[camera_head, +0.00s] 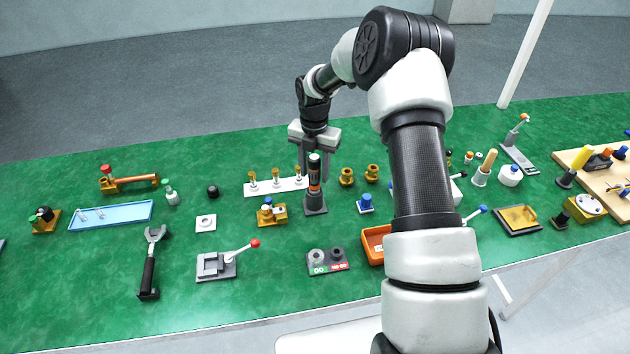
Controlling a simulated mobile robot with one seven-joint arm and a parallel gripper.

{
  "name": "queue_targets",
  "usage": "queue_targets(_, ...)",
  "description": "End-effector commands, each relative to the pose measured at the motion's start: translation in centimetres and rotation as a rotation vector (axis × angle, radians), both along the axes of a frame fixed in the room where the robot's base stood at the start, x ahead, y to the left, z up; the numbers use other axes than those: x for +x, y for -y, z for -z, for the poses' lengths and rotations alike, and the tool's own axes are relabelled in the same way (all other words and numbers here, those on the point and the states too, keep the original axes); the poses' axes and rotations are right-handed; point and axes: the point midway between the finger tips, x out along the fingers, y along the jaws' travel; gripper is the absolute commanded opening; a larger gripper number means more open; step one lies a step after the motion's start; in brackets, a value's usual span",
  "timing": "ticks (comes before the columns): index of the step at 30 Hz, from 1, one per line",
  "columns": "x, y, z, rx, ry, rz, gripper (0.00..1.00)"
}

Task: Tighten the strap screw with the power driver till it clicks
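A black and orange cylindrical tool, which looks like the power driver (314,175), stands upright in a dark grey holder (316,206) near the middle of the table. My gripper (315,163) points down at the driver's upper part, its grey fingers beside or just behind it. I cannot tell whether the fingers touch the driver or how far apart they are. A small brass fixture (278,217) with orange and blue parts sits just left of the holder. The strap screw is too small to make out.
A white strip (262,191) with several upright brass pieces lies left of the driver. A blue block (365,204) and two brass parts (346,177) stand to its right. A lever fixture (215,265) and GO/NO-GO gauge (327,262) are nearer. My arm hides the right-middle table.

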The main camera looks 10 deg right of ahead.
Motion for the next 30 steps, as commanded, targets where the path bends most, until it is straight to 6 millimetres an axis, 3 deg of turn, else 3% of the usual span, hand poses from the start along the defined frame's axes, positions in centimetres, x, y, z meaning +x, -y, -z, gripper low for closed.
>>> queue_targets(1, 0.0, 0.0, -0.01, 0.0, 0.0, 0.0, 0.32)
queue_targets(7, 0.0, 0.0, -0.02, 0.0, 0.0, 0.0, 0.0)
queue_targets(30, 0.06, 0.0, -0.96, 0.0, 0.001, 0.0, 0.0)
